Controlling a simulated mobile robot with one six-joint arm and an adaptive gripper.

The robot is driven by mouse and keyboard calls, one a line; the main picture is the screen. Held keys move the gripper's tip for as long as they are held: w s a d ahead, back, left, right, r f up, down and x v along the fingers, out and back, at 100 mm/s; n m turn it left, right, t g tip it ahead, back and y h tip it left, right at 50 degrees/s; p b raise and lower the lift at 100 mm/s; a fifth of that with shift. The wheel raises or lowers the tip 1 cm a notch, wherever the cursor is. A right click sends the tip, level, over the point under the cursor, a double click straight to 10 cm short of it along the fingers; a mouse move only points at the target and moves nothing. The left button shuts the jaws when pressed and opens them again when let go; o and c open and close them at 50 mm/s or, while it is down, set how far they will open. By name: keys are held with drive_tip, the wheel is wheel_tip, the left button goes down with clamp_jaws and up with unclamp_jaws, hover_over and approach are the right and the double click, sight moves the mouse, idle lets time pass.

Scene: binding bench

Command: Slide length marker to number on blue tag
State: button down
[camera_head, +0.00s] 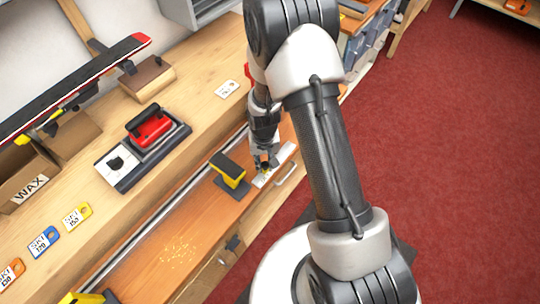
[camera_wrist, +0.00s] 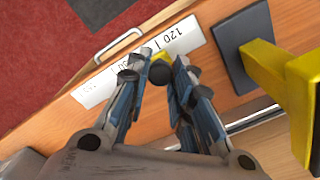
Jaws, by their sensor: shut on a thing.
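My gripper (camera_wrist: 158,72) is shut on the small yellow length marker (camera_wrist: 161,71), which shows between its dark fingertips. The marker sits on the white number scale (camera_wrist: 95,91) along the bench's front edge. In the wrist view, 120 is printed right of the marker, upside down; another number is partly hidden by a finger. In the head view my gripper (camera_head: 263,164) is low over the scale (camera_head: 276,166). The blue tag (camera_head: 43,242) lies at the left on the wooden bench; its small number seems to read 120.
A yellow-and-black support (camera_head: 230,171) stands close beside the scale, and shows large in the wrist view (camera_wrist: 285,75). A metal rail (camera_head: 175,206) runs along the bench. Orange (camera_head: 10,273) and yellow (camera_head: 77,217) tags flank the blue one.

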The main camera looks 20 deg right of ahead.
sight(263, 167)
drive_tip(key=shift+s+a, duration=0.4)
drive_tip(key=shift+a, duration=0.1)
drive_tip(key=shift+d, duration=0.1)
drive_tip(key=c, duration=1.4)
unclamp_jaws()
drive_tip(key=shift+o, duration=0.2)
drive_tip(key=shift+w+r, duration=0.1)
drive_tip(key=shift+r, duration=0.4)
wheel_tip(263, 167, up, 11)
